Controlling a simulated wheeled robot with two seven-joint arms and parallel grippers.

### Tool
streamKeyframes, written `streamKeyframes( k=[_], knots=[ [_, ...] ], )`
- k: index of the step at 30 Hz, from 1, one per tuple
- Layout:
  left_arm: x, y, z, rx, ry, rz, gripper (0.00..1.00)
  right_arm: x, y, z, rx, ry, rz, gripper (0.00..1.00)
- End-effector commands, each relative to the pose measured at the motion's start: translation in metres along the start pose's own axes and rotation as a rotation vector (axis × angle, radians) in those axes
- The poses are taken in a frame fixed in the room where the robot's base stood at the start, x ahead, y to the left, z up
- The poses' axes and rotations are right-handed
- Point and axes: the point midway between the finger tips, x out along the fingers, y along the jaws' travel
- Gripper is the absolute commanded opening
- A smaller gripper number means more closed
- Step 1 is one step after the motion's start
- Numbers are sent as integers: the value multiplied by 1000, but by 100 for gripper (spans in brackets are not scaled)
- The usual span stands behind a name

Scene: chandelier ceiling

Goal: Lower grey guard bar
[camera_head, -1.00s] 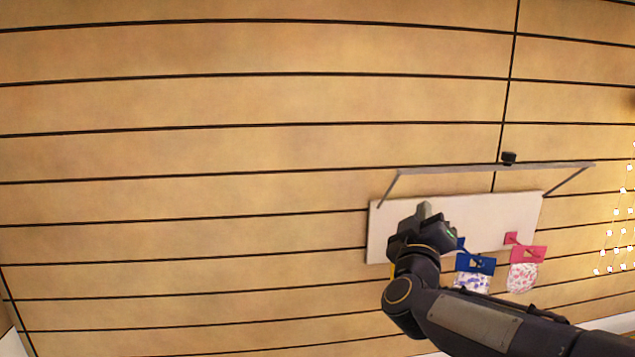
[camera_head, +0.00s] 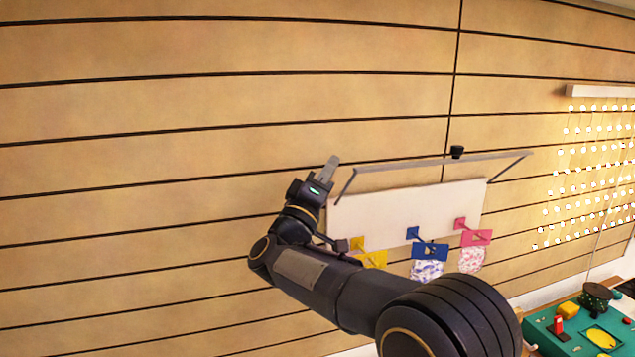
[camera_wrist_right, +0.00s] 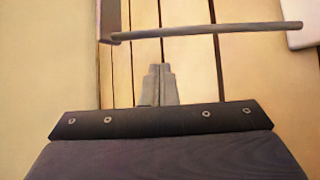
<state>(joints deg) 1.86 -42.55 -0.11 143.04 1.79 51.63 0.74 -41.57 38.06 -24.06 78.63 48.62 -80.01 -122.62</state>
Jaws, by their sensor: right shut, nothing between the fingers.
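The grey guard bar (camera_head: 420,161) is a thin rail standing out above a white wall board (camera_head: 400,215), with a slanted side arm at each end. It is raised, above the row of hooks. My right gripper (camera_head: 331,162) is at the bar's left end, just left of the left side arm, its fingers pointing up. Its fingers are shut and empty. In the right wrist view the shut fingers (camera_wrist_right: 158,68) are below a grey rod (camera_wrist_right: 205,30) that crosses the picture, with a visible gap; I take it for part of the bar. My left gripper is out of view.
Yellow (camera_head: 372,259), blue (camera_head: 429,250) and pink (camera_head: 476,237) tags hang from hooks on the board, the blue and pink ones with patterned pouches. A small black knob (camera_head: 457,152) is on the wall above the bar. A teal tray (camera_head: 575,330) stands lower right. The wall at left is clear.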

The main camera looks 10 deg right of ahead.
Motion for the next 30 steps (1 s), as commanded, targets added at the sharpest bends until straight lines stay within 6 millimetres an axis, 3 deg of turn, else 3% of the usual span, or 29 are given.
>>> streamKeyframes(
  k=[2,12,25,30],
  knots=[
    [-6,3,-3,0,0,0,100,17,2,0,-1,-2,2,0],
    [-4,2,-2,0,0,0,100,-9,0,29,0,0,-1,0],
    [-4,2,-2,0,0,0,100,-11,0,32,1,0,1,0],
    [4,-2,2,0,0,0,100,-9,-3,42,16,-2,18,0]
  ],
)
